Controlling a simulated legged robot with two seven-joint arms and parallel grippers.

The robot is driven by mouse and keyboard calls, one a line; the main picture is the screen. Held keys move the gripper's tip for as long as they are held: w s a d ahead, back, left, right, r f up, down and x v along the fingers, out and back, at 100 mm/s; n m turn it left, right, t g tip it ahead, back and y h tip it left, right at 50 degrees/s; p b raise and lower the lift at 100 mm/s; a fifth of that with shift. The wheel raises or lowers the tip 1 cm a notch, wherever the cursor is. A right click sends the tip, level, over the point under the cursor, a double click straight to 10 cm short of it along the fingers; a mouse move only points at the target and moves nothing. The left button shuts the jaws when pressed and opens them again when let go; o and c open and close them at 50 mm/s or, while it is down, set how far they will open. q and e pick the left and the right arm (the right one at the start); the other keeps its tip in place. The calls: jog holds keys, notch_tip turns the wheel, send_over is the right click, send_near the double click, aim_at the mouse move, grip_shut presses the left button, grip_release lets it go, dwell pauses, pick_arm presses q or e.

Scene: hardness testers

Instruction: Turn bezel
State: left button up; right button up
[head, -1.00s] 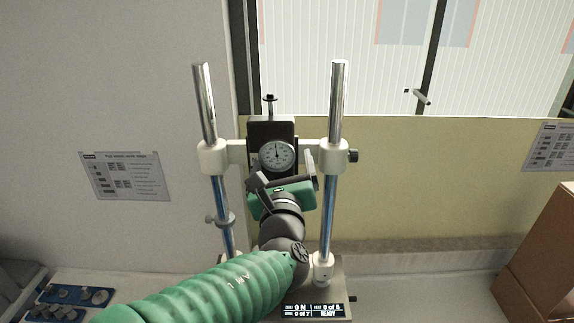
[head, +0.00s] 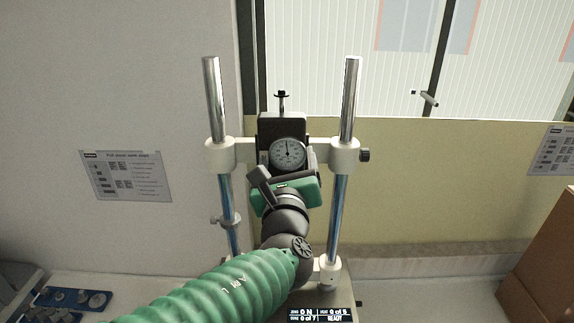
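My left gripper (head: 287,168), with a green body, is just below and in front of the dial. Its left finger stands well out to the left side, so it looks open; its right finger is hard to make out. I cannot tell whether a finger touches the bezel. My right gripper is not in view.
Chrome posts (head: 350,95) with white clamps (head: 344,154) flank the dial. A blue tray (head: 80,301) of round pieces is at lower left, a cardboard box (head: 545,265) at right. The counter between tester and box is clear.

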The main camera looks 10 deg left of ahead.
pick_arm(q)
jog(key=shift+o, duration=1)
jog(key=shift+w+d, duration=0.1)
jog(key=shift+d, duration=0.15)
jog(key=shift+s+f, duration=0.1)
jog(key=shift+s, duration=0.1)
jog(key=s+d+p, duration=0.3)
jog(key=s+p, duration=0.5)
jog(key=s, duration=0.8)
jog(key=shift+s+d, duration=0.15)
jog(key=shift+d, duration=0.05)
